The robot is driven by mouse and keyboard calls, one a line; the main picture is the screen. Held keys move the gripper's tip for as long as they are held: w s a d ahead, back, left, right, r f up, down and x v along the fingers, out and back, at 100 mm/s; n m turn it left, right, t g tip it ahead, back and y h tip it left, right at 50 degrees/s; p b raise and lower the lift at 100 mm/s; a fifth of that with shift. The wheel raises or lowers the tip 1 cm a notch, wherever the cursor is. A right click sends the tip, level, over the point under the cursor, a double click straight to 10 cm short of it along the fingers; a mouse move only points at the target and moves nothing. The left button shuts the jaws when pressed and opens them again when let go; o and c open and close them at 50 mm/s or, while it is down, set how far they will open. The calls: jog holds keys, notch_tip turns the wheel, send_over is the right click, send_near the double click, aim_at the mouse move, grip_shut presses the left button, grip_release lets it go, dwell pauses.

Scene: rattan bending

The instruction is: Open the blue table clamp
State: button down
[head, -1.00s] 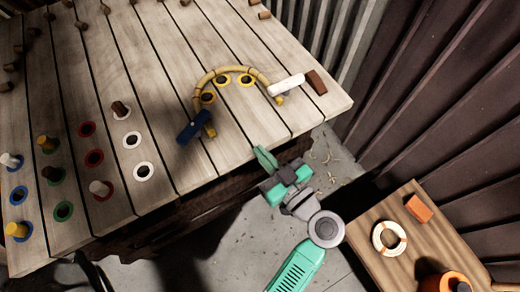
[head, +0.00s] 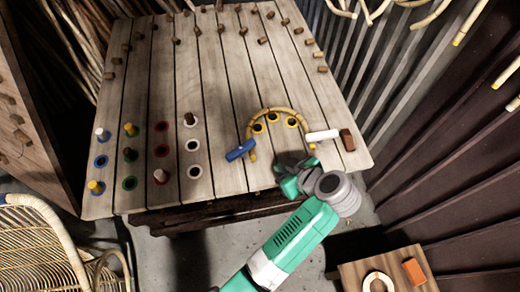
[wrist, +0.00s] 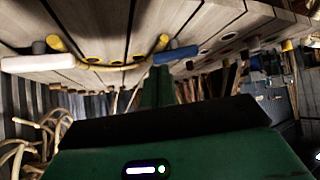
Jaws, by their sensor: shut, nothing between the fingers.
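The blue table clamp (head: 240,150) lies on the slatted table by the left end of a bent rattan piece (head: 272,110). The clamp also shows in the wrist view (wrist: 176,54), just right of and beyond the fingers. A white clamp (head: 322,135) sits by the rattan's right end. My gripper (head: 298,168) is over the table's front edge, right of the blue clamp and apart from it. Its green fingers show in the wrist view (wrist: 157,84), shut and empty.
The slatted table (head: 220,180) carries several pegs and coloured ringed holes on the left. A small wooden side table (head: 350,270) with a ring (head: 378,282) and an orange block (head: 413,271) stands at lower right. A wicker chair (head: 40,240) is at lower left.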

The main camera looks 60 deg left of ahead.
aim_at(241, 152)
jog(key=b+x, duration=0.2)
jog(key=x, duration=0.8)
jog(key=shift+f+b, duration=0.15)
jog(key=shift+b, duration=0.25)
jog(key=a, duration=0.2)
jog(key=shift+s+a, duration=0.4)
jog(key=shift+a, duration=0.55)
jog(key=shift+b, duration=0.4)
